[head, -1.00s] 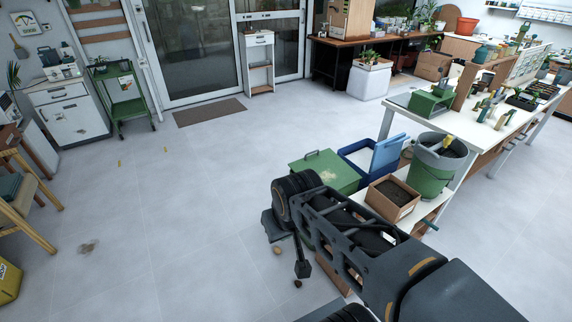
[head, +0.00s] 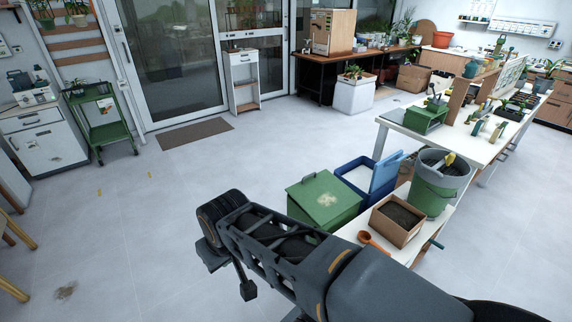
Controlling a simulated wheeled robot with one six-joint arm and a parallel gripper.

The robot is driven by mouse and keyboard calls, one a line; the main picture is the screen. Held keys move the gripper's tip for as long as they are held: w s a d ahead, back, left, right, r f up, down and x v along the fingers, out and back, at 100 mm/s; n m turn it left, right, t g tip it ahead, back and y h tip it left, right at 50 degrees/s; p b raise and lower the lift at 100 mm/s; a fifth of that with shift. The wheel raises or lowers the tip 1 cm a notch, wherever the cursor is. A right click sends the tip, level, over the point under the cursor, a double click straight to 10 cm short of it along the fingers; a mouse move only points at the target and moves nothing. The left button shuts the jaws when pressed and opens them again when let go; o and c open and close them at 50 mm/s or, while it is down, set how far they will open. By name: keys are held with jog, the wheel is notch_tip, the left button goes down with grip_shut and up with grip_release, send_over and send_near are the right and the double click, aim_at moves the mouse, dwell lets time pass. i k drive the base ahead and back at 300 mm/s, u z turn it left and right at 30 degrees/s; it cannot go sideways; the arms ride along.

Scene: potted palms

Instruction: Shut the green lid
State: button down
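A green box with a green lid (head: 326,199) stands right of my arm's end in the head view. The lid has a pale worn patch and a small handle at its left edge. It lies over the box top and looks slightly tilted; I cannot tell whether it is fully shut. My gripper (head: 243,284) hangs below the end of my arm, left of the green box and apart from it in the picture. Its fingers are dark and partly hidden, so their opening is unclear. My arm hides the lower front of the box.
A blue bin (head: 354,180) with its lid raised stands just behind the box. A low bench holds a soil-filled carton (head: 396,222), an orange scoop (head: 374,240) and a green-grey bucket (head: 437,184). A long white table (head: 460,146) stands behind.

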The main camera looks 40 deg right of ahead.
aim_at(324, 197)
jog(key=z, duration=0.05)
jog(key=i, duration=2.05)
jog(key=z, duration=0.7)
jog(key=i, duration=0.95)
jog(key=z, duration=1.8)
jog(key=i, duration=0.75)
jog(key=z, duration=0.6)
